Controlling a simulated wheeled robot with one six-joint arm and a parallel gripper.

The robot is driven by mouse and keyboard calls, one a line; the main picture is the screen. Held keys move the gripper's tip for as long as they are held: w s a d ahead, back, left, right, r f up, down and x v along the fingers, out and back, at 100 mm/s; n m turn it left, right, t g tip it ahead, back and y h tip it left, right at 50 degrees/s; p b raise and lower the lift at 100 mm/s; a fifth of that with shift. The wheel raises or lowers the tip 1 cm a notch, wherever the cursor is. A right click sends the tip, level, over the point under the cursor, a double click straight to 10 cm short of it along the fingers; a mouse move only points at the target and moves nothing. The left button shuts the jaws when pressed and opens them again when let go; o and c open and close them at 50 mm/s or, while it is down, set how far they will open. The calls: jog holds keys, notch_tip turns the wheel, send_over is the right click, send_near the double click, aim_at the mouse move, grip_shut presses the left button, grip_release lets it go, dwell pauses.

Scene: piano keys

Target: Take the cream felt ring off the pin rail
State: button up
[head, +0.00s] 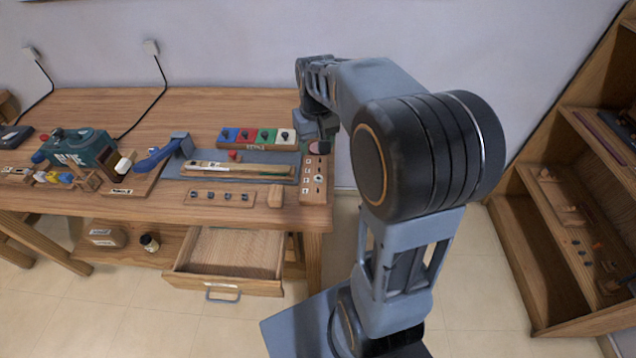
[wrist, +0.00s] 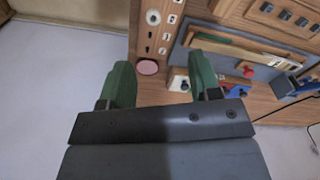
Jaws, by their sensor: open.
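The pin rail (head: 313,178) is an upright-running wooden strip at the right end of the bench, with a column of dark pins and small white labels. It also shows at the top of the wrist view (wrist: 150,43). My gripper (wrist: 160,65) is open and empty, green fingers apart, above the rail's back end. In the head view my arm partly hides it.
A flat pink disc (wrist: 147,67) lies at the rail's back end. Felt-coloured blocks with knobs (head: 255,138) stand left of my gripper. A grey mat (head: 178,170) holds a key piece. A drawer (head: 225,262) stands open below. Shelves (head: 560,200) stand at right.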

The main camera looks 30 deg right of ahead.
notch_tip(320, 180, down, 2)
jog(key=w+d, duration=0.2)
send_over(319, 182)
jog(key=shift+g, duration=0.3)
jog(key=f, duration=0.4)
jog(key=w+f, duration=0.1)
jog(key=f, duration=0.2)
jog(key=shift+d+b, duration=0.2)
jog(key=shift+b, duration=0.2)
jog(key=shift+s+f, duration=0.15)
jog(key=shift+f, duration=3.05)
jog(key=shift+c, duration=0.2)
jog(key=c, duration=1)
jog(key=shift+o, duration=0.2)
jog(key=shift+r, duration=0.15)
